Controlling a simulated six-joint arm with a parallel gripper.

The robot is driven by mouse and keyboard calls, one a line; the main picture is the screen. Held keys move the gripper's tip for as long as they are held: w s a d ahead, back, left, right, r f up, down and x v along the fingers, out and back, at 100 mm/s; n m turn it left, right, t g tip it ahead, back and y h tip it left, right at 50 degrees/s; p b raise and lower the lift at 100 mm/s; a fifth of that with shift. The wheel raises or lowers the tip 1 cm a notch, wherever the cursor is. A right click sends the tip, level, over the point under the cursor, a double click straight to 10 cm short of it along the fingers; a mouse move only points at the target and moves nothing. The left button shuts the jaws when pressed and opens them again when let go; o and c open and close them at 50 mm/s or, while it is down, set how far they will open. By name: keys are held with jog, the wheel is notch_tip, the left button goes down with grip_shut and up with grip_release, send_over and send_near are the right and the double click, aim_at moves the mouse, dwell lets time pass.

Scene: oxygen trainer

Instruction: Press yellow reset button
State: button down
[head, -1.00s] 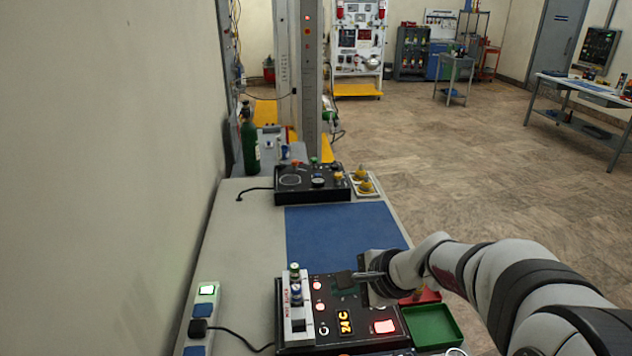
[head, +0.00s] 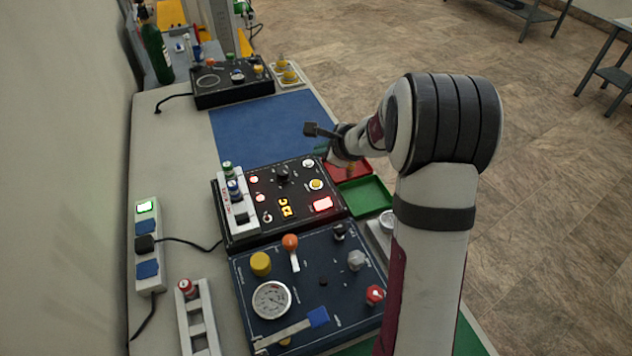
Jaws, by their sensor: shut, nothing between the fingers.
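A small round yellow button (head: 316,184) with a pale ring sits near the upper right of the black control panel (head: 262,222); no readable label marks it as the reset. A larger yellow knob (head: 260,263) stands on the dark blue gauge panel (head: 330,258) in front. My gripper (head: 309,129) is shut and empty. In the picture it is above the black panel's far edge, over the blue mat, apart from the yellow button. My arm comes from the right. The height of the gripper over the table cannot be told.
A white rack with small bottles (head: 237,205) stands on the panel's left side. Red (head: 349,168) and green (head: 366,193) trays lie to the right. The blue mat (head: 245,130) is mostly clear.

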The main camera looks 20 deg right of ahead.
aim_at(320, 185)
jog(key=shift+f, duration=3.85)
jog(key=shift+f, duration=0.4)
jog(key=shift+f, duration=0.4)
jog(key=shift+r, duration=0.8)
notch_tip(320, 185, up, 5)
